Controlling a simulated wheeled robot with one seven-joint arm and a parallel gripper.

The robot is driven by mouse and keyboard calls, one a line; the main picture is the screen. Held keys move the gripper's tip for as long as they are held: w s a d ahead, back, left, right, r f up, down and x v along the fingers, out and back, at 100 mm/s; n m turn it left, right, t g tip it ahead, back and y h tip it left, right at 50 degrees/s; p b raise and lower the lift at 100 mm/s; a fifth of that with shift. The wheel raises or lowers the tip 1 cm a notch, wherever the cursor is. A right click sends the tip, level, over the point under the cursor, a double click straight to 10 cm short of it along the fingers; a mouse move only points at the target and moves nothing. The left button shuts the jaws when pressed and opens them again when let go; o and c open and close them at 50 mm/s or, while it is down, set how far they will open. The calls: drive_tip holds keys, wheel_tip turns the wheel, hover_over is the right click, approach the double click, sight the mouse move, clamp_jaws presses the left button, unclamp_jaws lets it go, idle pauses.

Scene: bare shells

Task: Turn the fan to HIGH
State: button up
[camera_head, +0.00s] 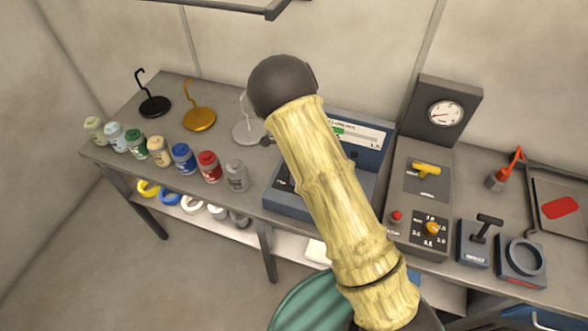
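A grey control unit (398,222) stands right of centre on the bench. It has a yellow handle (426,169) on its upper plate, a yellow knob (431,228) ringed by small markings, and a red button (396,216). A small box with a black lever (488,223) stands to its right. I cannot tell which control belongs to the fan, and no HIGH label is readable. My yellow, bamboo-patterned arm crosses the middle of the view, with a dark round joint at its upper end. My gripper is not visible.
A dial gauge (445,113) stands behind the control unit. A blue-grey device with a screen (358,131) is partly hidden behind my arm. Several paint jars (183,157) line the bench's front left, with hooked stands (199,118) behind. A ring-topped box (524,257) is at right.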

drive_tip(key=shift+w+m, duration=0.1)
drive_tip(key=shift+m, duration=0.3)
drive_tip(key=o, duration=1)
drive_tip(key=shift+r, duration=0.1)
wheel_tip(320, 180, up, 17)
drive_tip(key=b, duration=0.2)
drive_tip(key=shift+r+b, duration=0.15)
drive_tip(key=shift+b, duration=0.25)
